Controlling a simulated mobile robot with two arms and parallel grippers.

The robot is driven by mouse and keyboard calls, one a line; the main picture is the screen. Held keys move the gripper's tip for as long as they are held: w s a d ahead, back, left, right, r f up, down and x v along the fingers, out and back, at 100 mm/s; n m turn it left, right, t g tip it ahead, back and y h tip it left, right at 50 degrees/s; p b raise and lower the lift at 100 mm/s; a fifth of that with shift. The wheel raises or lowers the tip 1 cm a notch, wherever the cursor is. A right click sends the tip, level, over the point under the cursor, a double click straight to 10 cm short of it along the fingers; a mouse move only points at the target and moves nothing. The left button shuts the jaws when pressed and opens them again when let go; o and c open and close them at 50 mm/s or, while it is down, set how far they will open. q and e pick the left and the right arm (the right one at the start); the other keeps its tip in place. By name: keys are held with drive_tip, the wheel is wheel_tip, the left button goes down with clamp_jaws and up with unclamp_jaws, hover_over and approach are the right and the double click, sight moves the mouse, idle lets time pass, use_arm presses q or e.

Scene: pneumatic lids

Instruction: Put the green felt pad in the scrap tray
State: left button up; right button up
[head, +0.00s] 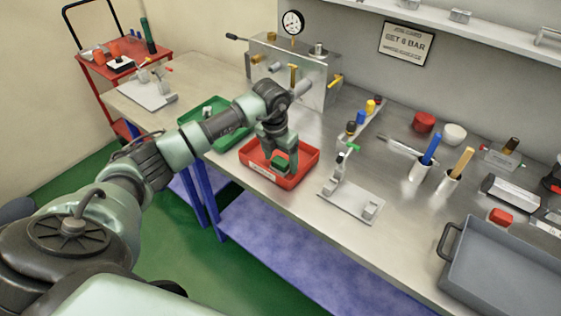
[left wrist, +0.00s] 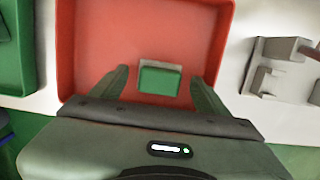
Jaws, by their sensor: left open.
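The green felt pad (head: 281,162) is in the red tray (head: 258,172), which has a pale label on its front that I cannot read. In the left wrist view the pad (left wrist: 160,80) lies on the red tray's floor (left wrist: 130,30), with a pale edge showing. My left gripper (head: 281,170) reaches down into the red tray from above. In the left wrist view its open fingers (left wrist: 162,82) stand on either side of the pad, with a gap at each side. My right gripper is not in view.
A green tray (head: 196,110) stands left of the red one. A metal stand with a clamp (head: 350,199) is to the right. A metal block with fittings (head: 318,78) stands behind. A large grey tray (head: 500,270) fills the bench's right front.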

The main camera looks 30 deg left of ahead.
sight(277, 163)
use_arm(q)
wheel_tip(277, 163, up, 11)
drive_tip(key=s+b, duration=0.1)
drive_tip(key=b, duration=0.2)
drive_tip(key=shift+s, duration=0.35)
drive_tip(key=shift+a+f, duration=0.1)
drive_tip(key=shift+f, duration=0.05)
